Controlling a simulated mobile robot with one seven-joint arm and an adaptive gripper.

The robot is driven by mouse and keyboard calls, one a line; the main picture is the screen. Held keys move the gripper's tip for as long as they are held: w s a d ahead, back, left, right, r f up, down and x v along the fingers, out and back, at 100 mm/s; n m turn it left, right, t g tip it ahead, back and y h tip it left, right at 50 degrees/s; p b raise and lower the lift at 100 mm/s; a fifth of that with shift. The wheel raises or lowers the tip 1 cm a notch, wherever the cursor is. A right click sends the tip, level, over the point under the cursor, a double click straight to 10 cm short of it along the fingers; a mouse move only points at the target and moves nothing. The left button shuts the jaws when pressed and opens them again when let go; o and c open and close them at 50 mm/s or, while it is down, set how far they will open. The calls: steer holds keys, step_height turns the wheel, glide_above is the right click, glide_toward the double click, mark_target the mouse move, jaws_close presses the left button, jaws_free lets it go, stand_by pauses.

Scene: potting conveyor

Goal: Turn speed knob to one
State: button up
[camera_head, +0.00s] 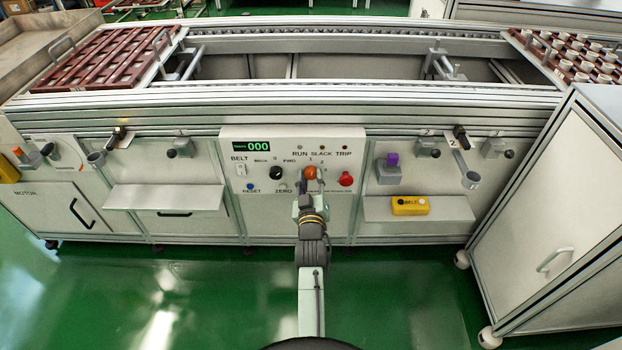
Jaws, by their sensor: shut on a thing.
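The control panel (262,205) is a pale plate on the front of the conveyor. Its green display (251,146) reads 000. An orange speed knob (310,172) sits right of the panel's middle, under the RUN, SLACK and TRIP labels, with a small "1" above it. My gripper (308,180) is at the knob from below and is shut on it. The fingertips are small and partly hidden by my wrist. The knob's exact pointer angle is too small to tell.
A black selector (276,172) and a blue reset button (250,187) are left of the knob. A red button (345,180) is close on its right. Shelves (165,197) flank the panel, the right one holding a yellow belt box (410,205). Green floor in front is clear.

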steer(key=shift+r+n, duration=0.15)
steer(key=shift+n, duration=0.85)
steer(key=shift+w, duration=0.1)
steer(key=o, duration=1.1)
steer(key=shift+o, duration=0.2)
steer(key=s, duration=0.7)
steer(key=shift+s, duration=0.3)
